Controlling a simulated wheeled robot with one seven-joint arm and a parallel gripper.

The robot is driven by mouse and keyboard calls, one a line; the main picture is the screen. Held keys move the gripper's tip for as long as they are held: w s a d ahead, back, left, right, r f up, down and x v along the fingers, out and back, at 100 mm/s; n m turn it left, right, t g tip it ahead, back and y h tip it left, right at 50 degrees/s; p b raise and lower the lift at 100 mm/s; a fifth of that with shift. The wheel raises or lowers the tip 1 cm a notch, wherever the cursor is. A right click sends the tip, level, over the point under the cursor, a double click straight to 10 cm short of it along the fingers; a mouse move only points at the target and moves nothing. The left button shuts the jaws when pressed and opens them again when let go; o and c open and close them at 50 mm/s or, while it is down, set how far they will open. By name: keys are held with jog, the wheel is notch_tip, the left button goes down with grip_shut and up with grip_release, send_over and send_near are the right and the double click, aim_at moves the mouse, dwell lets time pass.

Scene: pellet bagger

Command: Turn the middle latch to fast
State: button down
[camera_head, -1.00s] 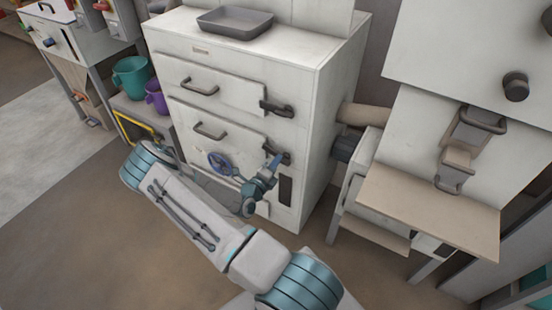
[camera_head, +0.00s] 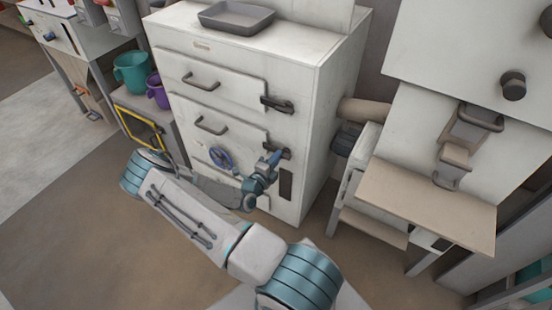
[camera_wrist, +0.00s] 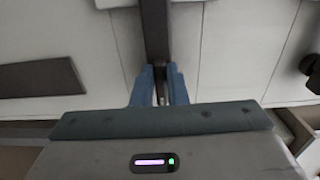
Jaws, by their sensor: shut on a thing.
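The white cabinet (camera_head: 335,75) has doors stacked on its front, each with a dark latch at its right edge. The middle latch (camera_head: 284,154) is partly hidden behind my gripper (camera_head: 273,160), so its angle is hard to read in the head view. In the wrist view, the blue fingers of my gripper (camera_wrist: 158,80) are closed around the dark latch bar (camera_wrist: 155,35), which runs up from between the fingertips. The upper latch (camera_head: 277,104) lies across the edge of the upper door.
A grey tray (camera_head: 237,17) sits on top. A tan shelf (camera_head: 430,200) juts out at the right. Open floor lies in front.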

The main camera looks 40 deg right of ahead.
jog(key=shift+f, duration=0.1)
jog(key=c, duration=1.4)
grip_release()
jog(key=shift+c, duration=0.2)
jog(key=v, duration=1.4)
jog(key=s+a+r+n+g+y+p, duration=0.1)
jog(key=s+a+r+n+y+p, duration=0.2)
jog(key=r+n, duration=0.7)
jog(key=s+a+r+n+g+y+p, duration=0.1)
jog(key=s+a+r+n+y+p, duration=0.3)
jog(key=r+n, duration=0.6)
jog(key=s+a+r+n+g+y+p, duration=0.2)
jog(key=s+a+r+n+y, duration=0.5)
jog(key=r, duration=1.6)
jog(key=a+n+y+p, duration=0.1)
jog(key=n+y, duration=0.1)
jog(key=n, duration=0.2)
jog(key=shift+s+y+p, duration=0.25)
jog(key=shift+y+p, duration=0.05)
jog(key=shift+p, duration=0.1)
